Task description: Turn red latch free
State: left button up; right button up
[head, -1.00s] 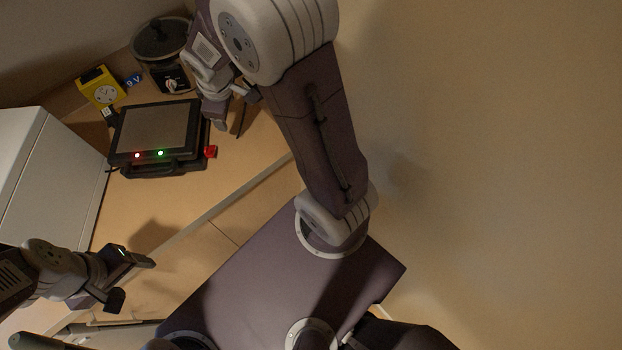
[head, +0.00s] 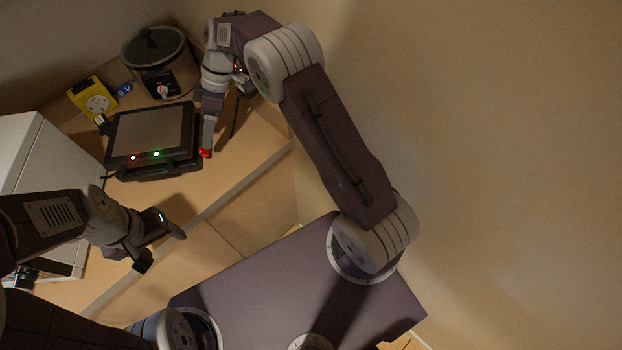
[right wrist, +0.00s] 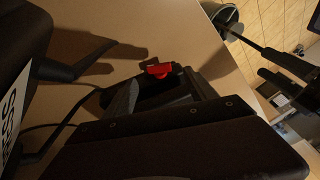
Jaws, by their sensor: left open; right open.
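The red latch (head: 205,153) is a small red piece at the right side of a black flat device (head: 150,132) on the wooden counter. The device has a grey panel, with a red and a green light on its front edge. My right gripper (head: 226,122) is open above the device's right side. One finger reaches down to just beside the latch; I cannot tell if they touch. The red latch also shows in the right wrist view (right wrist: 157,70), beyond a dark body with screws. My left gripper (head: 161,249) is open and empty, in front of the device.
A dark pot-like cooker (head: 160,62) with a lid stands behind the device. A yellow box (head: 92,98) with a dial and a blue "9 V" tag (head: 124,89) are at the back left. A white cabinet (head: 45,165) stands at the left. The counter's front right is clear.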

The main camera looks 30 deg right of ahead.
aim_at(207, 151)
jog(key=x, duration=0.5)
jog(key=shift+a+f, duration=0.1)
jog(key=shift+f, duration=0.2)
jog(key=t+b, duration=0.1)
jog(key=b, duration=0.1)
jog(key=t+h+b, duration=0.1)
jog(key=shift+s+n+t+b, duration=0.3)
jog(key=shift+s+b, duration=0.1)
jog(key=s+d+f+v, duration=0.1)
jog(key=d+v, duration=0.1)
jog(key=v, duration=1.1)
jog(key=s+d+f+m+h, duration=0.2)
jog(key=s+d+f+m, duration=0.3)
jog(key=s, duration=0.4)
jog(key=s+d+f+m+h, duration=0.2)
jog(key=s+d+f+m, duration=0.4)
jog(key=s+m, duration=0.2)
jog(key=shift+s+p, duration=0.35)
jog(key=shift+s, duration=0.45)
